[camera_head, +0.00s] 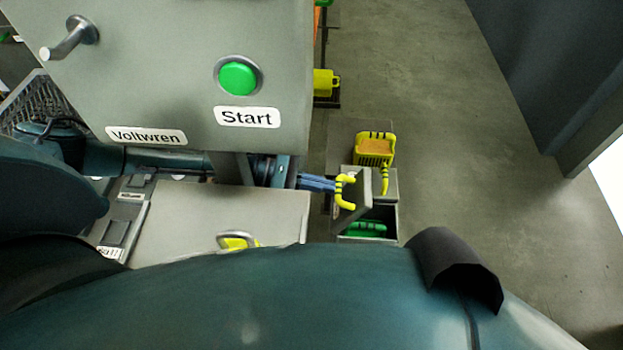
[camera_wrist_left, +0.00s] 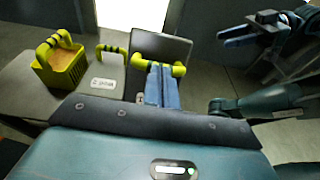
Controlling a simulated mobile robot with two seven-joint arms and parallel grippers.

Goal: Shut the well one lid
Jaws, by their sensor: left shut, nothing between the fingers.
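A grey lid (camera_head: 352,205) with a black-banded yellow handle (camera_head: 345,192) stands raised at the open well (camera_head: 392,222), which holds a green basket (camera_head: 366,229). I cannot read a number on it. My left gripper (camera_head: 330,185) is shut and empty, its blue fingertips at the handle side of the lid. In the left wrist view the fingers (camera_wrist_left: 162,86) overlap the middle of the handle (camera_wrist_left: 178,70), in front of the raised lid (camera_wrist_left: 160,46); contact is unclear. My right gripper (camera_wrist_left: 240,36) shows at the upper right there; its opening is unclear.
A neighbouring flat cover has a yellow handle (camera_head: 384,180). A yellow basket (camera_head: 374,149) with an orange-brown filling stands behind it. The grey machine with a green Start button (camera_head: 238,78) rises at the left. Floor to the right is clear.

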